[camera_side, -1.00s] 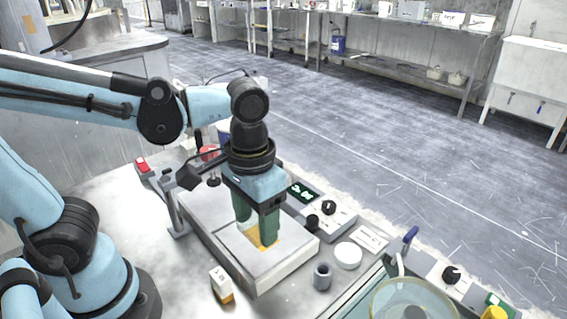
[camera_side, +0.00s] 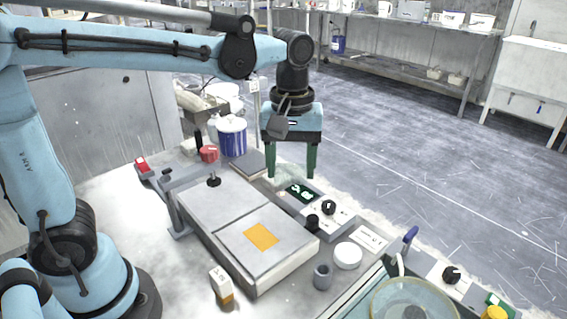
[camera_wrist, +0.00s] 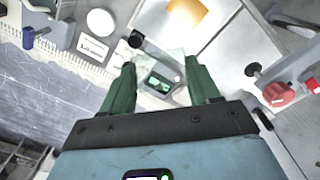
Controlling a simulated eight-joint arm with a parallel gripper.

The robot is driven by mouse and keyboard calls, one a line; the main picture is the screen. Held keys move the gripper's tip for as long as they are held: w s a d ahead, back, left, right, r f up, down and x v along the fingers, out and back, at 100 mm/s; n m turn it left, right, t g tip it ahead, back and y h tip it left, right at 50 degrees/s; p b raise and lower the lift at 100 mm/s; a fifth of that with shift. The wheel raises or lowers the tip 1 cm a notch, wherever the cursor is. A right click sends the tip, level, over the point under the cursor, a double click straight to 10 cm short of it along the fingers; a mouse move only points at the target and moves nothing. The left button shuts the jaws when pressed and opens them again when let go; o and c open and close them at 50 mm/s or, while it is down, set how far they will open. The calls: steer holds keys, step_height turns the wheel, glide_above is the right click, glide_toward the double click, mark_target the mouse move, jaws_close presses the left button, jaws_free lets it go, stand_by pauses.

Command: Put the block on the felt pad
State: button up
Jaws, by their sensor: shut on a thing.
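My gripper (camera_side: 292,174) hangs in the air behind the raised platen, above the far edge of the bench. Its green fingers are apart, shut on a clear, glass-like block (camera_wrist: 158,62) that shows faintly between the fingertips in the wrist view. The control box shows through the block. In the side view the block is hard to make out. An orange square (camera_side: 261,236) lies bare on the platen (camera_side: 210,208).
A control box with a green display (camera_side: 299,193) and black knobs lies below my gripper. A blue-and-white tub (camera_side: 232,138) and a red-topped item (camera_side: 208,154) stand left of the grey square. A small white-and-orange box (camera_side: 221,284) and a grey cylinder (camera_side: 322,276) stand in front.

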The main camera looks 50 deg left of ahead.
steer(key=w+a+f+n, duration=0.2)
steer(key=w+a+n, duration=0.3)
steer(key=w+a, duration=0.3)
steer(key=n, duration=0.4)
glide_above(252, 162)
steer(key=f, duration=0.8)
steer(key=shift+d+f, duration=0.2)
steer(key=shift+d, duration=0.2)
steer(key=shift+a+f, duration=0.3)
steer(key=shift+f, duration=1.9)
steer(key=shift+f, duration=0.1)
steer(key=o, duration=1.1)
